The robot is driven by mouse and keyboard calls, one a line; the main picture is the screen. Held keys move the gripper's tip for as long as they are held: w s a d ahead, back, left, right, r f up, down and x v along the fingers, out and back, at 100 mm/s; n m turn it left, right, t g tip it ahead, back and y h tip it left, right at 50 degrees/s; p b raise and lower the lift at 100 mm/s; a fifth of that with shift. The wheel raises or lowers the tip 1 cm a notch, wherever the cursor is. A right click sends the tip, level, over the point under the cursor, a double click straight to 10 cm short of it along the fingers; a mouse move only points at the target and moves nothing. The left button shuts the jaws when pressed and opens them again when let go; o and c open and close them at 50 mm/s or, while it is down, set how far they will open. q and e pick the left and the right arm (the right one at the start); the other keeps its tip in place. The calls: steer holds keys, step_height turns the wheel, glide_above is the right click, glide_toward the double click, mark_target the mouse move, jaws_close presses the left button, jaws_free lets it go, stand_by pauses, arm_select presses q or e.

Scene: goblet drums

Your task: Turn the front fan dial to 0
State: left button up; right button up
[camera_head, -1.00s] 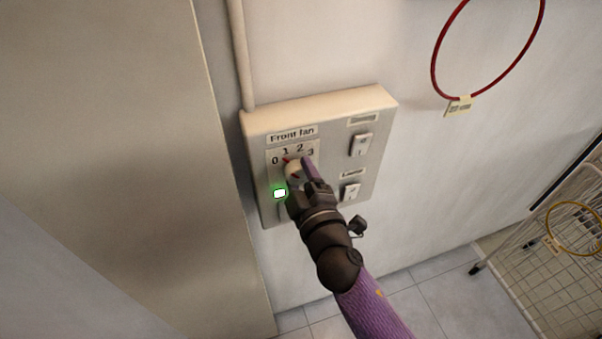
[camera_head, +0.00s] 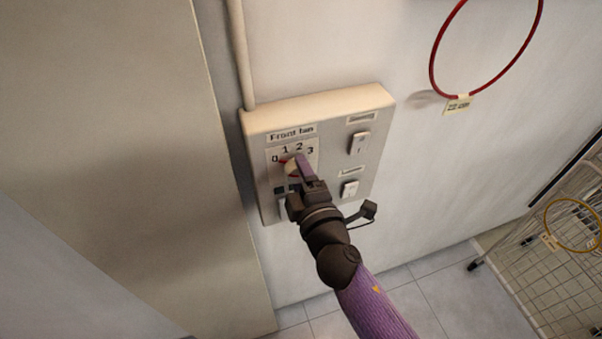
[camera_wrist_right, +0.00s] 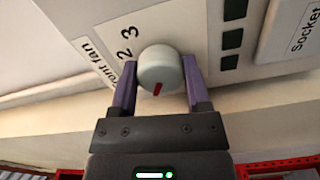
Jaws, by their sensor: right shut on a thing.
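The front fan dial (camera_head: 290,169) is a pale round knob with a red pointer mark, on a wall control box (camera_head: 325,118). In the head view the numbers 0, 1, 2 and 3 arc above it, and the red mark points toward 0. My right gripper (camera_head: 298,171) is shut on the dial. In the right wrist view the purple fingers of my right gripper (camera_wrist_right: 159,70) flank the dial (camera_wrist_right: 160,62), whose red mark faces the gripper body. The indicator below the dial looks dark. My left gripper is out of view.
Two rocker switches, an upper (camera_head: 358,143) and a lower one (camera_head: 349,189), sit right of the dial. A red hoop (camera_head: 433,75) with a tag hangs at upper right. A wire rack (camera_head: 562,270) stands at lower right. A flat panel (camera_head: 120,130) fills the left.

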steer(key=o, duration=1.2)
steer(key=shift+o, duration=0.4)
steer(key=shift+s, duration=0.1)
steer(key=v, duration=0.9)
steer(key=shift+s+d+b, duration=0.15)
steer(key=shift+s+b, duration=0.15)
steer(key=shift+b, duration=0.05)
